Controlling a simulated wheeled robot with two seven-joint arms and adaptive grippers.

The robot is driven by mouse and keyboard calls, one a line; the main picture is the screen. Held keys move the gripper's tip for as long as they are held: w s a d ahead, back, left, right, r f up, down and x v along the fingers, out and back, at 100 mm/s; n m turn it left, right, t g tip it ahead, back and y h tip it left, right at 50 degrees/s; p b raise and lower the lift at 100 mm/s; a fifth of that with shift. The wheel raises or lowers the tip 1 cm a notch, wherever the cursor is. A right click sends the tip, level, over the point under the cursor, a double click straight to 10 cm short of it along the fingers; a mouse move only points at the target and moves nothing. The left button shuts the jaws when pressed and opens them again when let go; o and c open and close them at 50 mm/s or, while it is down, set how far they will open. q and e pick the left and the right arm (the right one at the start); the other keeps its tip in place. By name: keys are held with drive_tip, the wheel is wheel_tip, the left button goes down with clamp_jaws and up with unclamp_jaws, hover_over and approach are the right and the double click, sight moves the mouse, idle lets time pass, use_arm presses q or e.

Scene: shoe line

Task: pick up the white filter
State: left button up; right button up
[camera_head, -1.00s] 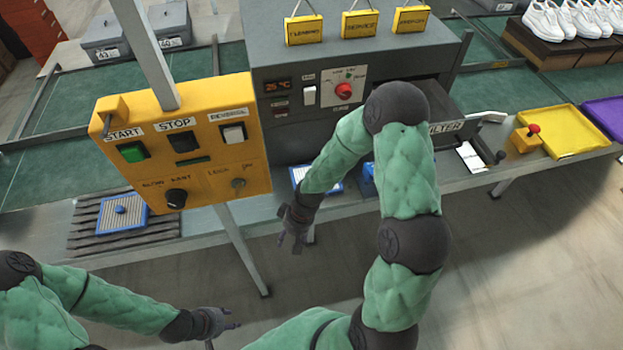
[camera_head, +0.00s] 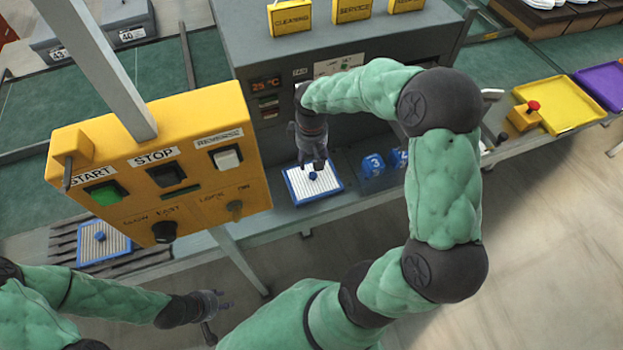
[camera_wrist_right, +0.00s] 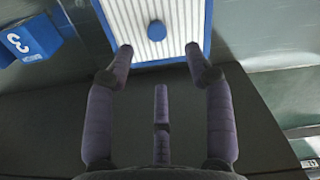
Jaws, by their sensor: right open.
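The white filter (camera_head: 325,188), a pleated white square in a blue frame with a blue knob, lies flat on the grey ledge in front of the machine. It also fills the top of the right wrist view (camera_wrist_right: 175,35). My right gripper (camera_head: 313,164) is open just above it, its fingertips near the knob. In the wrist view the open fingers (camera_wrist_right: 158,50) point at the filter, one on each side below the knob. Whether they touch it cannot be told. My left gripper (camera_head: 221,316) is low at the left, open and empty, far from the filter.
A duller blue-framed filter (camera_head: 90,252) lies on a slatted rack at left. Blue numbered blocks (camera_head: 373,166) sit right of the white filter. The yellow control panel (camera_head: 160,160) on its post stands left of my right arm. A yellow tray (camera_head: 565,103) is at right.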

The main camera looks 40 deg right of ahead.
sight(313, 175)
wheel_tip(313, 175, down, 4)
drive_tip(key=shift+r+b, duration=0.25)
drive_tip(key=shift+b, duration=0.15)
drive_tip(key=f, duration=0.1)
drive_tip(key=f+b, duration=0.1)
drive_tip(key=f, duration=0.1)
drive_tip(key=f+b, duration=0.1)
drive_tip(key=f, duration=0.1)
drive_tip(key=shift+d, duration=0.25)
clamp_jaws()
